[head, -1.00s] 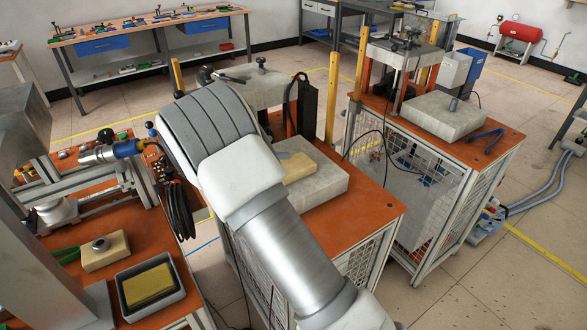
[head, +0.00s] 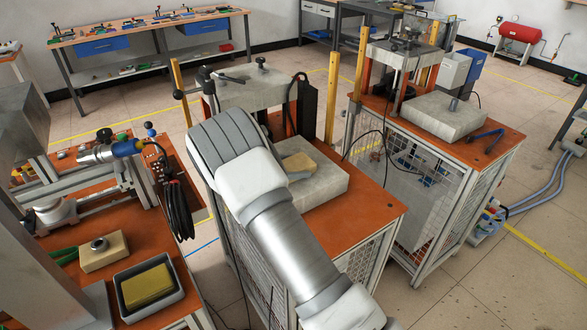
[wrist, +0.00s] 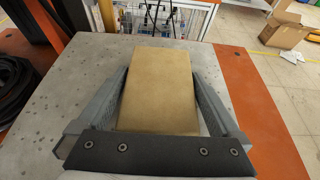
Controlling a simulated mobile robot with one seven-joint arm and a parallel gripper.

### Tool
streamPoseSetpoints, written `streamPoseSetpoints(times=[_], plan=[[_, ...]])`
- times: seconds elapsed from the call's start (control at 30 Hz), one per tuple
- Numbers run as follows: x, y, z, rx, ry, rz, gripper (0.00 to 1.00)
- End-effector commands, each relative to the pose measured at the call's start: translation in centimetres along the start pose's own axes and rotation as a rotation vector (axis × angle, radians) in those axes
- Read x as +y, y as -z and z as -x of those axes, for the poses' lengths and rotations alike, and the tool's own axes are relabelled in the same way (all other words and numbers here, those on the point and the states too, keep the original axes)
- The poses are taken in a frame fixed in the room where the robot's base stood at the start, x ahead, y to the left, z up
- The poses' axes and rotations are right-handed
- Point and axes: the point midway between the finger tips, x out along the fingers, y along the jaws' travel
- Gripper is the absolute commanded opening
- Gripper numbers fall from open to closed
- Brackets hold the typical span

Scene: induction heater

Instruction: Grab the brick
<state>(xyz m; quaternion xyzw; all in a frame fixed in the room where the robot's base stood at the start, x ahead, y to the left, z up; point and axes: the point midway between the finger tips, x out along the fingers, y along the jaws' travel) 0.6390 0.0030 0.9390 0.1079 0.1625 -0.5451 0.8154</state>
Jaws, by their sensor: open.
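The brick (wrist: 160,88) is a tan rectangular block lying flat on a grey slab (wrist: 75,75). In the head view the brick (head: 299,162) shows only in part on top of the slab (head: 325,188), beyond my arm. My gripper (wrist: 160,76) is open, with one finger on each side of the brick. A narrow gap shows along each finger, wider towards the near end. The brick's near end is hidden behind the dark gripper bar. In the head view my wrist hides most of the gripper.
The slab sits on an orange-topped machine table (head: 372,210). A yellow post (head: 332,95) and an upper press block (head: 250,90) stand behind it. Black cables (wrist: 15,85) lie at the left. A similar press table (head: 490,135) is at the right.

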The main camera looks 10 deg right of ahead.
Motion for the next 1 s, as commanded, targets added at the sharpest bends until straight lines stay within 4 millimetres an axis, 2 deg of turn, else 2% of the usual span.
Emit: streamPoseSetpoints(times=[0.2, 0.23, 0.6, 0.67, 1.0], plan=[[0.03, -0.03, -0.24, 0.000, -0.001, -0.001, 1.00], [0.03, -0.02, -0.24, 0.000, -0.001, -0.001, 0.96], [0.02, -0.01, -0.20, 0.000, -0.001, -0.001, 0.30], [0.02, -0.01, -0.19, 0.001, -0.001, -0.001, 0.20], [0.06, -0.53, 0.01, -0.001, -0.001, -0.003, 0.20]])
